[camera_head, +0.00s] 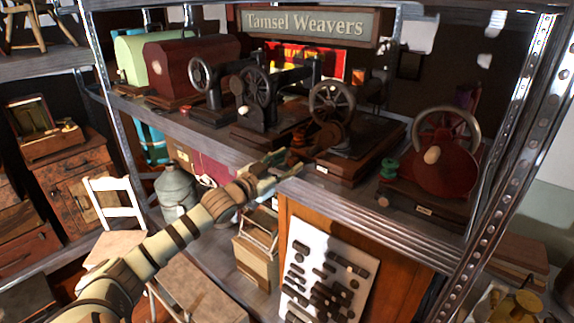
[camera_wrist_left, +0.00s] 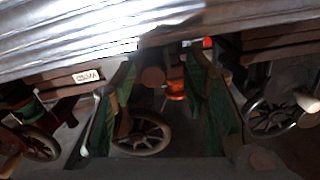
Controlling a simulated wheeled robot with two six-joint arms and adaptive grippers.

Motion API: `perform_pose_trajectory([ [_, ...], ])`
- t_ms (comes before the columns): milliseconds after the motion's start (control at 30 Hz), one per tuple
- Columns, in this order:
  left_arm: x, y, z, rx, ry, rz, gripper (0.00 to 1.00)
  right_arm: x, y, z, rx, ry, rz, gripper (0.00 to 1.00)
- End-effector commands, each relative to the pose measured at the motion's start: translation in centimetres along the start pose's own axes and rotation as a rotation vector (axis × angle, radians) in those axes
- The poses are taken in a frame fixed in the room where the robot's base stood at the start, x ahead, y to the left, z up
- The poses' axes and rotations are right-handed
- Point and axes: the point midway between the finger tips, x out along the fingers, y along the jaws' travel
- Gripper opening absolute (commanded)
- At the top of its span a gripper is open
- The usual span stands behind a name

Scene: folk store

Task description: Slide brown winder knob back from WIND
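A round brown knob (camera_wrist_left: 152,76) shows in the left wrist view, below the bright shelf edge, with an orange spool-like part (camera_wrist_left: 175,92) beside it. I take it to be the winder knob. A small white label (camera_wrist_left: 87,76) is to its left; its lettering looks inverted and too small to read surely. My left gripper (camera_wrist_left: 160,115) has its two green fingers apart, one on each side of the knob; I cannot tell if either touches it. In the head view the left gripper (camera_head: 272,170) is at the shelf's front edge, beside a sewing machine base (camera_head: 345,165). The right gripper does not show.
Several old hand-crank sewing machines stand along the shelf (camera_head: 195,138), one with a large wheel (camera_head: 332,101). A red machine (camera_head: 440,165) is at the right. A metal post (camera_head: 505,130) rises there. A white board of dark parts (camera_head: 325,272) leans below the shelf.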

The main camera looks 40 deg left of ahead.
Motion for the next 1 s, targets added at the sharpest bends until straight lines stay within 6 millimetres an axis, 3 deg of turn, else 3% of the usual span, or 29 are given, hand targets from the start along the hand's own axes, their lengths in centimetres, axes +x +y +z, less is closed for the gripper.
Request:
perform_pose_trajectory([
  [233,0.1,-0.1,-1.0,0.0,0.002,0.002,0.41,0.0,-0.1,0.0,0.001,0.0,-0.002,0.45],
  [600,0.2,-2.0,-8.9,-0.003,0.002,-0.001,0.41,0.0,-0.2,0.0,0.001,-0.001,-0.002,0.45],
  [1000,0.2,-2.2,-9.6,-0.003,-0.002,0.0,0.41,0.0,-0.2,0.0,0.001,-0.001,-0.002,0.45],
])
